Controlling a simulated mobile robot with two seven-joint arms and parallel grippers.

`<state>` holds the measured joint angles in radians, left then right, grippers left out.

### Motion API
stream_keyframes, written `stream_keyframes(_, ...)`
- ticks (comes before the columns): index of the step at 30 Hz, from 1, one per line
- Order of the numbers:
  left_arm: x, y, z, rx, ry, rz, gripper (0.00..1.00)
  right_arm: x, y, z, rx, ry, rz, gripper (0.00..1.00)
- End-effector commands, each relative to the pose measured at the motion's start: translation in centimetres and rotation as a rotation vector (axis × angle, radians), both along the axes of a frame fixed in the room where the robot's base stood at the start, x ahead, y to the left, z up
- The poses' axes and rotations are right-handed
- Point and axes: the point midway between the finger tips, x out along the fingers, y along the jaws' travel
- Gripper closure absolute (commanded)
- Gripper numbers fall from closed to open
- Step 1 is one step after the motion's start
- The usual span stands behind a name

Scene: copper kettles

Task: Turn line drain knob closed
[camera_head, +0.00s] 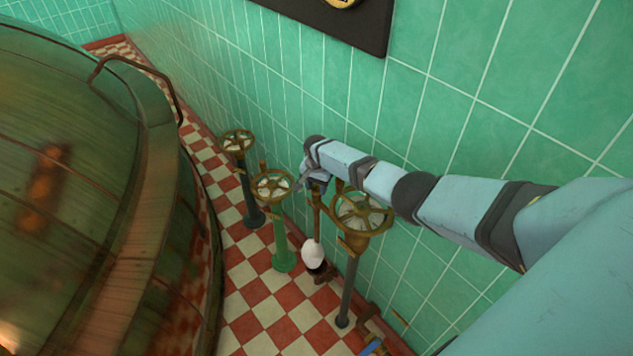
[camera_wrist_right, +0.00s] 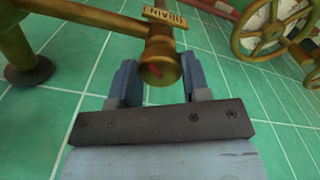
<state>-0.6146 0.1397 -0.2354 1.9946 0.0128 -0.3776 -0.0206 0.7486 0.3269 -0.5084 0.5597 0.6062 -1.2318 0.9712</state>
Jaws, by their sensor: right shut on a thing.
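The brass drain knob (camera_wrist_right: 160,62) is between the two blue-grey fingers of my right gripper (camera_wrist_right: 161,82) in the right wrist view. A small brass label plate (camera_wrist_right: 164,17), its lettering upside down, sits on the brass pipe just beyond it. A red mark shows on the knob's end. My right gripper is shut on the knob. In the head view my right gripper (camera_head: 307,183) reaches in among the valve stands near the wall, and the knob is hidden there. My left gripper is not in view.
Brass handwheels (camera_head: 237,142), (camera_head: 272,187) and (camera_head: 362,212) stand on posts around the gripper. A large copper kettle (camera_head: 70,190) fills the left. The green tiled wall (camera_head: 450,110) is close behind the arm. A white rounded object (camera_head: 313,253) sits low between the posts.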

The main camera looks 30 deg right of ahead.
Motion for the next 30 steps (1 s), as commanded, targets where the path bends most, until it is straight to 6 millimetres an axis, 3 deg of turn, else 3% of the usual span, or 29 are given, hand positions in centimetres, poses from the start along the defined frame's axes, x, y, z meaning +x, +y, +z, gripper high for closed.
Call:
stream_keyframes(18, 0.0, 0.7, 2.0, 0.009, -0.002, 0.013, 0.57, 0.0, 0.0, 0.1, 0.000, 0.002, -0.550, 0.81)
stream_keyframes(30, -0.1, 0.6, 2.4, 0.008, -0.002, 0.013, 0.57, 0.0, -0.1, 0.0, -0.002, -0.001, -0.739, 0.81)
